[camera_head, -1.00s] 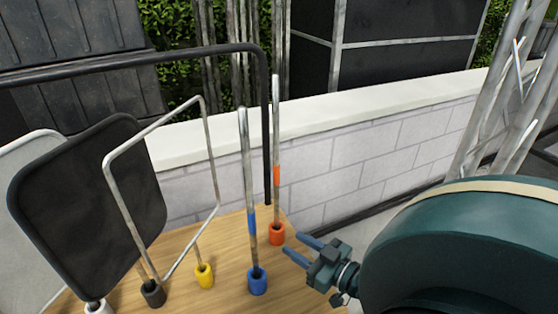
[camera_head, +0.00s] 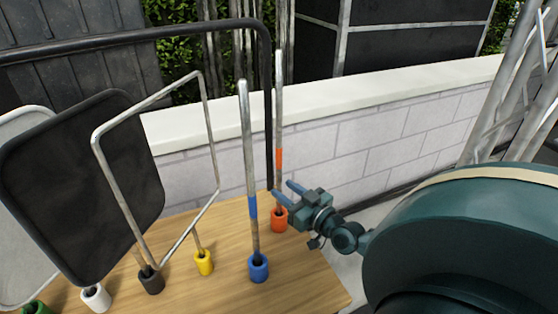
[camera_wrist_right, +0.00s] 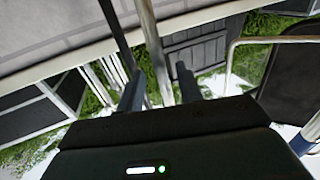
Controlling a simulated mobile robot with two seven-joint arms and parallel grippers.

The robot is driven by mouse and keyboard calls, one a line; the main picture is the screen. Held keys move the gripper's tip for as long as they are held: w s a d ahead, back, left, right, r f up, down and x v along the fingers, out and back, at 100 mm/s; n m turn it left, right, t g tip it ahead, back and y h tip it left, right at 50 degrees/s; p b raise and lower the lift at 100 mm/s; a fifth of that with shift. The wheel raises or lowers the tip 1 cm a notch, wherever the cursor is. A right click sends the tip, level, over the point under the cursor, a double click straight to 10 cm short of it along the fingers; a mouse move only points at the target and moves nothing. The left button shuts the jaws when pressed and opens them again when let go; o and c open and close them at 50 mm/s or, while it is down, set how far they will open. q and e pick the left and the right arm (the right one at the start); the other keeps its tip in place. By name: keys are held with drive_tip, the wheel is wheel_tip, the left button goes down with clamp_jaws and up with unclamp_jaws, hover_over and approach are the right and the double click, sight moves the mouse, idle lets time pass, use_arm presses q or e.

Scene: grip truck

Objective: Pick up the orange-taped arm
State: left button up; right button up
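The orange-taped arm (camera_head: 279,110) is a thin upright metal rod with an orange band, standing in an orange cup (camera_head: 279,219) near the wooden top's back edge. My right gripper (camera_head: 282,192) is open, its two blue-grey fingers just above the orange cup, close to the rod's lower part. In the right wrist view, a metal rod (camera_wrist_right: 156,55) shows between the spread fingers (camera_wrist_right: 160,87); its tape is not visible there, and no contact can be made out. My left gripper is out of view.
A blue-taped rod (camera_head: 247,150) in a blue cup (camera_head: 258,268) stands just left of the gripper. A black frame post (camera_head: 267,110) rises behind. A wire frame (camera_head: 212,135) and black panel (camera_head: 80,190) stand left. A white-capped wall (camera_head: 370,150) runs behind.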

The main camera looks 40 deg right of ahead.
sight(281, 188)
drive_tip(key=w, duration=0.3)
drive_tip(key=shift+w+a+f, duration=0.1)
drive_tip(key=shift+f, duration=0.05)
clamp_jaws()
idle(0.4)
